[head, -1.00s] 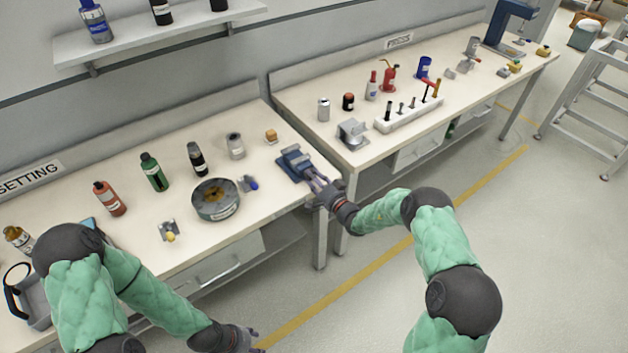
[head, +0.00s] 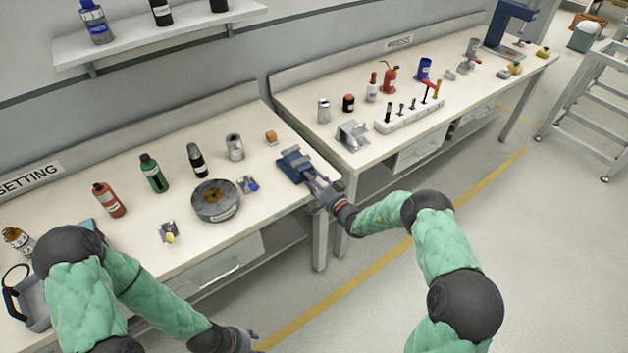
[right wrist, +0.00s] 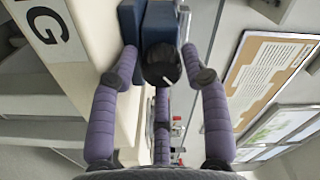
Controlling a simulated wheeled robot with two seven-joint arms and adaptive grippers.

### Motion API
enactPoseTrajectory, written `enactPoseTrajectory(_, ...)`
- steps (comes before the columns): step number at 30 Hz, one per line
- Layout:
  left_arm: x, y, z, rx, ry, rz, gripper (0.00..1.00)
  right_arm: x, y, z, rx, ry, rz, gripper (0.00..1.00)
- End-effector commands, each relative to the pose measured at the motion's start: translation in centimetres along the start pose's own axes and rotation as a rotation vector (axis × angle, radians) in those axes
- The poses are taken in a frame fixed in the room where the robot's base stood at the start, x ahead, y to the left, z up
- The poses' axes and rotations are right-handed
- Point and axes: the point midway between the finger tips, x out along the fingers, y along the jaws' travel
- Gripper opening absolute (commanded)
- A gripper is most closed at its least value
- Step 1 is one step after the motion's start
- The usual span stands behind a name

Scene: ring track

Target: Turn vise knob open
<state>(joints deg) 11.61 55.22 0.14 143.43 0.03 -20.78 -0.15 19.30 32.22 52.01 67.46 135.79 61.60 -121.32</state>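The blue vise (head: 296,163) sits on the front right corner of the left bench. Its round black knob with a white mark (right wrist: 162,66) faces the right wrist camera. My right gripper (head: 320,187) is at the vise's front end. In the right wrist view its purple fingers (right wrist: 161,66) are spread on both sides of the knob, with a narrow gap seeming to show on each side; a third finger lies below it. Contact with the knob is not clear. My left gripper (head: 243,341) is low in the head view, away from the bench, partly cut off by the bottom edge.
On the left bench stand several bottles, a can (head: 235,147) and a round grey device (head: 215,200). A second bench (head: 375,155) carries a white tool rack (head: 410,117) right of the vise. A gap separates the benches. Floor in front is open.

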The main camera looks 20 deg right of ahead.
Motion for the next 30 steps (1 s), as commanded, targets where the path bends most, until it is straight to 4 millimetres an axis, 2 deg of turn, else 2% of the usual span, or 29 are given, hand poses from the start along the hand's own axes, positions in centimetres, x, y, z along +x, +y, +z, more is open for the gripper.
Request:
enactPoseTrajectory(5,0.0,0.0,0.0,0.000,0.000,0.000,0.47,-0.2,0.0,-0.1,0.000,0.002,0.000,0.47)
enactPoseTrajectory(8,0.0,0.0,0.0,0.000,0.000,0.000,0.47,-1.1,0.0,-0.2,0.000,0.003,0.001,0.47)
enactPoseTrajectory(21,0.0,0.0,0.0,0.000,0.000,0.000,0.47,-9.2,0.1,-0.1,0.001,0.003,0.003,0.47)
enactPoseTrajectory(25,0.0,0.0,0.0,0.000,0.000,0.000,0.47,-10.8,0.1,-0.1,0.000,0.002,0.001,0.47)
enactPoseTrajectory(30,0.0,0.0,0.0,0.000,0.000,0.000,0.47,-11.9,0.0,0.0,-0.001,0.000,0.000,0.47)
